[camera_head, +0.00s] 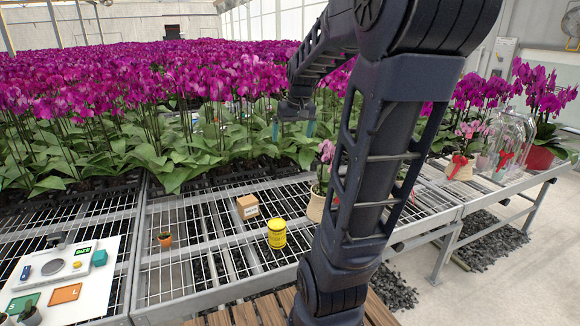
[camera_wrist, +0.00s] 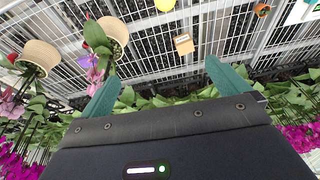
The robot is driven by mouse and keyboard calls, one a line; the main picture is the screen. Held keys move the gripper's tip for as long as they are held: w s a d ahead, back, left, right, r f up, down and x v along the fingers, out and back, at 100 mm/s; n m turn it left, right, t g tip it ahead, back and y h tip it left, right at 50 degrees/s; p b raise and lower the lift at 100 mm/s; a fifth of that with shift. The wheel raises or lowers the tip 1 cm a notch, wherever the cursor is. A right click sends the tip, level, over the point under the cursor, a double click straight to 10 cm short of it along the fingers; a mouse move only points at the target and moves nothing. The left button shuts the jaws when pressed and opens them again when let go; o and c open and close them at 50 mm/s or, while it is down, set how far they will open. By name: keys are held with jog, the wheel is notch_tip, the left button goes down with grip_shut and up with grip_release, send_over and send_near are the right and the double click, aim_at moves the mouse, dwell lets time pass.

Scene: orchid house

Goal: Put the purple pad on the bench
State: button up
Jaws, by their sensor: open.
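My gripper (camera_head: 293,129) is raised over the bench's back part, in front of the orchid rows. In the wrist view my gripper (camera_wrist: 160,82) has its two teal fingers wide apart, with nothing between them.
On the bench stand a small cardboard box (camera_head: 247,207), a yellow tin (camera_head: 277,234), a small cactus pot (camera_head: 165,239) and potted orchids. A white board (camera_head: 95,290) at left carries a scale and green and orange pads. Bare mesh lies between.

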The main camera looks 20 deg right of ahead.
jog(key=s+a+f, duration=0.1)
jog(key=s+a, duration=0.3)
jog(key=s, duration=0.4)
jog(key=s+a+f+t, duration=0.1)
jog(key=s+a, duration=0.3)
jog(key=s, duration=0.5)
jog(key=shift+f, duration=0.4)
